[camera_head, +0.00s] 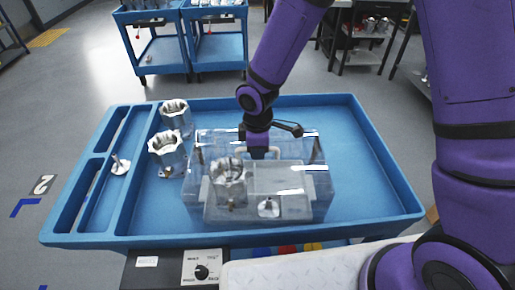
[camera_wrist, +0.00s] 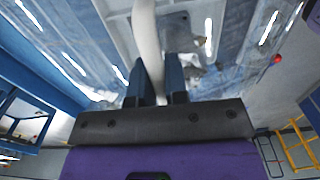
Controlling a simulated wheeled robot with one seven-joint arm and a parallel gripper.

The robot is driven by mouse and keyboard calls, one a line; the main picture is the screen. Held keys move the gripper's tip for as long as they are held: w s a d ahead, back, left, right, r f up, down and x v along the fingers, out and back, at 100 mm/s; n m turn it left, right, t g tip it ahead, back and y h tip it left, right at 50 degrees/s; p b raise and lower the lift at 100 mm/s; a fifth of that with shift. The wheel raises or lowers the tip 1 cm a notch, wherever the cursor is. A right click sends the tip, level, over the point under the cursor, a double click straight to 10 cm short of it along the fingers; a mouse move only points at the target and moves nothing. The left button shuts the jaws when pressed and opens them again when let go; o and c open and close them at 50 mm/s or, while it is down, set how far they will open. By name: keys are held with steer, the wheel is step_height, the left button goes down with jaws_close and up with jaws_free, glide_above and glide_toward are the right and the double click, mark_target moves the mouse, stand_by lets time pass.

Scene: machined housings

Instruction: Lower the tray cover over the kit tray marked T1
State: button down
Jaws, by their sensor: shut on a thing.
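The tray cover (camera_head: 322,186) is a clear box with a pale handle (camera_head: 272,154) on top. My gripper (camera_head: 259,152) is shut on that handle; in the wrist view the handle (camera_wrist: 146,38) runs between my two fingers (camera_wrist: 155,80). The grey kit tray (camera_head: 285,178) shows through the cover, which appears around and over it. Inside are a machined housing (camera_head: 228,176) at left and a small flanged part (camera_head: 268,208) at front. I cannot tell whether the cover's lower edge touches down. No T1 mark is legible.
The blue cart top (camera_head: 375,170) has a raised rim and free room right of the cover. Two loose housings (camera_head: 175,115) (camera_head: 166,150) stand left of it. A small flanged part (camera_head: 120,166) lies in the left channel. A control box (camera_head: 202,268) is at the front.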

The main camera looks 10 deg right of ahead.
steer(key=c, duration=1.1)
jaws_free()
steer(key=shift+o, duration=0.2)
step_height(320, 180, up, 11)
steer(key=shift+f, duration=0.1)
